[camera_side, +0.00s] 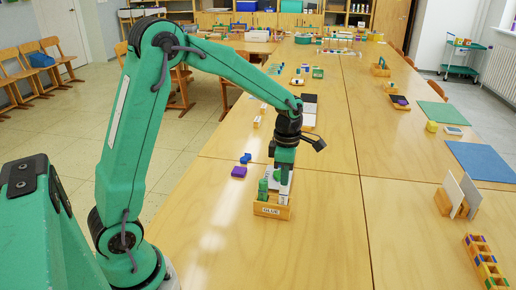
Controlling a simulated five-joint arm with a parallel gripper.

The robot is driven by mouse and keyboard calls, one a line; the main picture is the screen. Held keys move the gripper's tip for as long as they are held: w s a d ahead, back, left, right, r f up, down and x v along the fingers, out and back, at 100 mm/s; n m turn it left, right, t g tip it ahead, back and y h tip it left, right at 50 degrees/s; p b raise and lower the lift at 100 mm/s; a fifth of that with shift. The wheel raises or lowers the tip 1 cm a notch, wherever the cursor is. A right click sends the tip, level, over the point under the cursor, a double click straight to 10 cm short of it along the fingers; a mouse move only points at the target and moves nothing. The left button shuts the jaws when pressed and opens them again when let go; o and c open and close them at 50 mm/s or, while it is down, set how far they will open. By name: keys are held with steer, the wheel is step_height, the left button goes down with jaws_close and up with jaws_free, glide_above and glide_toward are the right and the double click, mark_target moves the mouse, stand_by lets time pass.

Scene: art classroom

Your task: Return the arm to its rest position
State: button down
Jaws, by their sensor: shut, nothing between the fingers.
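My green arm reaches across from the left and bends down over the wooden table (215,245). My gripper (284,180) points down at a small wooden box labelled GLUE (270,210). Its fingers are shut with nothing between them. They are at or just above the box; I cannot tell whether they touch what stands in it. The box holds a green item (263,190) at its left and pale items beside it. The gripper partly hides the box's contents.
A purple block (239,172) and a blue piece (246,158) lie left of the box. To the right are a wooden holder with white cards (454,195), a blue mat (484,161) and a wooden rack (482,258). The table's front middle is clear.

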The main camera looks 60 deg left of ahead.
steer(key=shift+r, duration=0.35)
steer(key=shift+c, duration=2)
jaws_free()
